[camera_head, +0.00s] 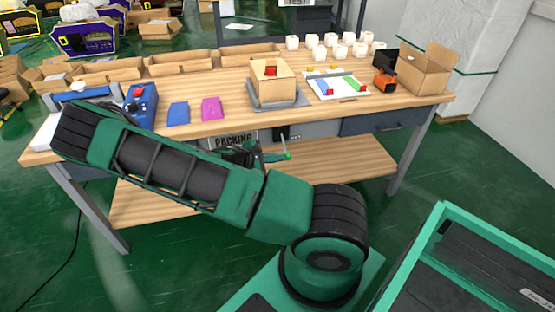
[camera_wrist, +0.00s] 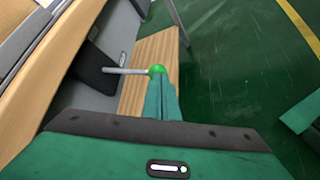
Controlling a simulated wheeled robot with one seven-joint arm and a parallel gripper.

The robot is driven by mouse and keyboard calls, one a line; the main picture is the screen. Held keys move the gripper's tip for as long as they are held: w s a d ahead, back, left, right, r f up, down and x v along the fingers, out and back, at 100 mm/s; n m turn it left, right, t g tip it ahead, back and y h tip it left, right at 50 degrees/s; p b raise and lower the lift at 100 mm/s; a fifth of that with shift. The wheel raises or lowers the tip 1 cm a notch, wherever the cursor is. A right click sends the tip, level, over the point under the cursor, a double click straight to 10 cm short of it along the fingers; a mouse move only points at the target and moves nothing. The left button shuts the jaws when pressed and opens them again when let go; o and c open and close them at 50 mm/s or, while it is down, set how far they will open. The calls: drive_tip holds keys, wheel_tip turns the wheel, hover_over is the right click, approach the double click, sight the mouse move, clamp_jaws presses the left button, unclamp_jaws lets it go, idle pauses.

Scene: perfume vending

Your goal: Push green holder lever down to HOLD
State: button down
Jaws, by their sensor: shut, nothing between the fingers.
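The holder lever is a grey rod with a green ball knob (camera_wrist: 157,70). In the wrist view the rod sticks out sideways from a black holder plate (camera_wrist: 93,64) on the bench's front panel. In the head view the green knob (camera_head: 287,155) shows below the black holder (camera_head: 282,133), under the bench's front edge. My gripper (camera_wrist: 160,82) is shut and empty, its fingertips right at the knob in the wrist view; I cannot tell whether they touch. In the head view my gripper (camera_head: 276,156) is just left of the knob. No HOLD marking is readable.
The wooden bench (camera_head: 235,103) carries a cardboard box (camera_head: 272,82), a blue device (camera_head: 141,101) and several white cups. A PACKING sign (camera_head: 232,139) is on its front, partly behind my arm. A lower shelf (camera_head: 335,160) lies below. A green-framed cart (camera_head: 440,262) stands at right.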

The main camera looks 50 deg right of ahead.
drive_tip(key=s+v, duration=0.1)
drive_tip(key=v, duration=1.3)
drive_tip(key=shift+a, duration=0.3)
drive_tip(key=s+a+r+m+t+y, duration=0.1)
drive_tip(key=s+a+r+m+y, duration=0.1)
drive_tip(key=s+r+m+y, duration=0.4)
drive_tip(key=s+a+r+m+t+y, duration=0.1)
drive_tip(key=s+r+m+y, duration=0.5)
drive_tip(key=s+r, duration=1)
drive_tip(key=shift+s+a+r+m, duration=0.35)
drive_tip(key=shift+s+a+m, duration=0.55)
drive_tip(key=shift+m, duration=0.2)
